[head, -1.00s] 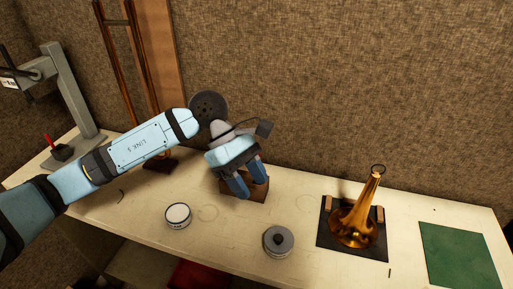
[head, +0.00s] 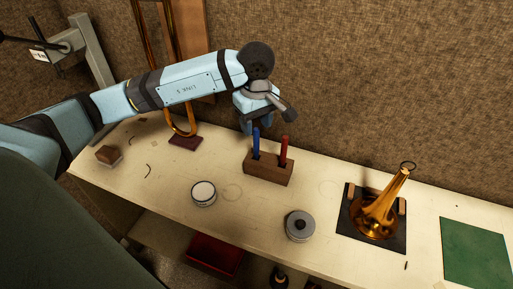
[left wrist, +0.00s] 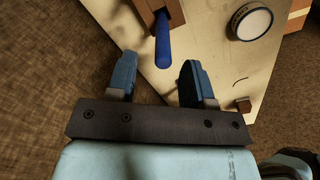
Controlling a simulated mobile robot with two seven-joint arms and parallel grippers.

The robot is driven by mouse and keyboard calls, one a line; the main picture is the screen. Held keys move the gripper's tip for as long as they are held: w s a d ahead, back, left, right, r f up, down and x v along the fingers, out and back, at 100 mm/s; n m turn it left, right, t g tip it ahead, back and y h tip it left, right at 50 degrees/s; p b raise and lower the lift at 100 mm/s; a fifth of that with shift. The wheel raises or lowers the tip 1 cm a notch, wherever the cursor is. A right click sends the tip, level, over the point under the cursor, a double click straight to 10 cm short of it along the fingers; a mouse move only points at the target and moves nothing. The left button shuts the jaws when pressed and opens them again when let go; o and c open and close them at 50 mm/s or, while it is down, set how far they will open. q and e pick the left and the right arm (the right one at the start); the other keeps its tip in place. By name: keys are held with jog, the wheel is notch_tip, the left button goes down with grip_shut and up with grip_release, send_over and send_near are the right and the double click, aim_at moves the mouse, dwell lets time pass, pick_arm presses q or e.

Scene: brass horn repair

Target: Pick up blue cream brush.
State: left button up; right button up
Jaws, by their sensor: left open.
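The blue cream brush (head: 256,141) stands upright in the left slot of a brown wooden holder (head: 268,170). A red-handled brush (head: 284,150) stands in the slot to its right. My left gripper (head: 246,122) is at the back of the holder, close to the blue handle, and partly hidden by its wrist. In the left wrist view, my left gripper (left wrist: 157,80) is open and empty. There the blue handle (left wrist: 162,46) points toward the gap between the fingers, just beyond their tips. The right gripper is not in view.
On the cream bench (head: 165,170) stand a white-lidded tin (head: 203,191), a grey round tin (head: 299,225) and a brass horn bell (head: 376,214) on a dark mat. A green mat (head: 474,252) lies at right. The fabric wall (head: 370,80) rises close behind.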

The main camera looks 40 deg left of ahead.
aim_at(256, 139)
pick_arm(q)
jog(key=shift+s+d+f+p, duration=0.1)
jog(key=shift+f+p, duration=0.15)
jog(key=shift+f, duration=1.15)
jog(key=shift+s+d+f+p, duration=0.1)
jog(key=shift+f+p, duration=0.15)
jog(key=shift+f, duration=1.1)
grip_shut()
